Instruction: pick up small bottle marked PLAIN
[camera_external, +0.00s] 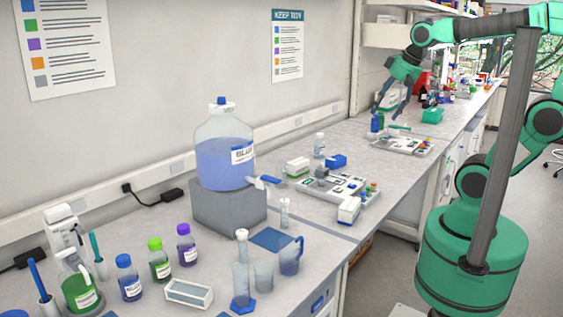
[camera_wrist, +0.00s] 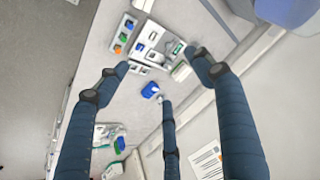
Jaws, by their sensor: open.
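A small white bottle (camera_external: 319,145) stands upright on the bench behind the grey tray in the external view. Its label is too small to read, so I cannot confirm that it says PLAIN. My gripper (camera_external: 392,105) hangs above the bench farther back and to the right of this bottle, with its fingers apart and nothing between them. In the wrist view my gripper (camera_wrist: 160,76) shows three spread dark fingers pointing at the bench.
A large blue-liquid jug (camera_external: 226,150) stands on a grey block (camera_external: 228,207) to the left. A second tray (camera_external: 405,142) lies near my gripper. The wall bounds the bench's back.

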